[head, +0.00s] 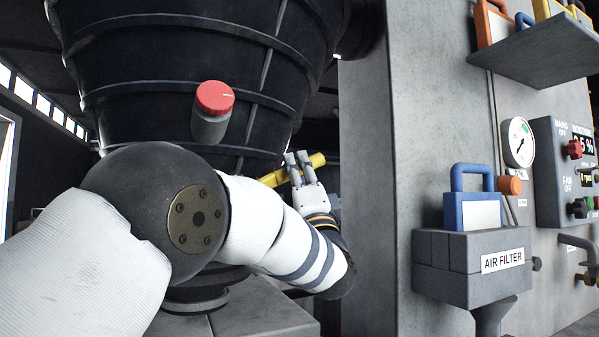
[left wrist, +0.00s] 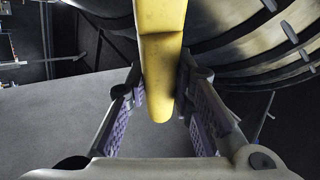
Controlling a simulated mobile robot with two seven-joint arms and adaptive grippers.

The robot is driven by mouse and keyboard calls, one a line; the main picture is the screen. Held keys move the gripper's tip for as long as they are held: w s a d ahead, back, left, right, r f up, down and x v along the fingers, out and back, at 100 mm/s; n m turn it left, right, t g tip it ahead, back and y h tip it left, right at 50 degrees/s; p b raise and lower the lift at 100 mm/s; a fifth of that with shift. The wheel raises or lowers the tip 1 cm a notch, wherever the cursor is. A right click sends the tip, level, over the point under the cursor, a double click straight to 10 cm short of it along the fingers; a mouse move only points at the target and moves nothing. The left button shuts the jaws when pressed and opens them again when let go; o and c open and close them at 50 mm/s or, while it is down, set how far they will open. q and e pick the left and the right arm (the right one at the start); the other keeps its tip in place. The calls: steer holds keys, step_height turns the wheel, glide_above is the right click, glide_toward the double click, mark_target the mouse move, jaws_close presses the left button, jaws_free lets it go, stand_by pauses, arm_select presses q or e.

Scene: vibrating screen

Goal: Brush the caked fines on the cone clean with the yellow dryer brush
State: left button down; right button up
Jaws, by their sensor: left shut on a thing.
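The cone (head: 180,55) is a large black ribbed vessel that fills the upper left of the head view. In the left wrist view its dark, banded wall (left wrist: 265,62) lies at the upper right. My left gripper (head: 300,162) is shut on the yellow dryer brush (head: 317,160), beside the cone's lower right side. In the left wrist view the yellow handle (left wrist: 160,60) runs between the two fingers. The brush's bristles are not visible. Caked fines are not clearly distinguishable; pale tan areas show on the cone in the left wrist view. My right gripper is not in view.
A grey column (head: 375,180) stands right of the gripper. A grey box marked AIR FILTER (head: 455,265) holds a blue-handled item (head: 471,198). A control panel (head: 563,170), gauge (head: 518,142) and shelf (head: 535,62) are farther right. A red-capped knob (head: 214,98) stands before the cone.

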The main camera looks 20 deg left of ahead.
arm_select(q)
steer(key=shift+w+a+r, duration=0.25)
steer(key=shift+a, duration=0.25)
steer(key=shift+w+a+r, duration=0.2)
steer(key=shift+a+r, duration=0.05)
steer(key=shift+a, duration=0.25)
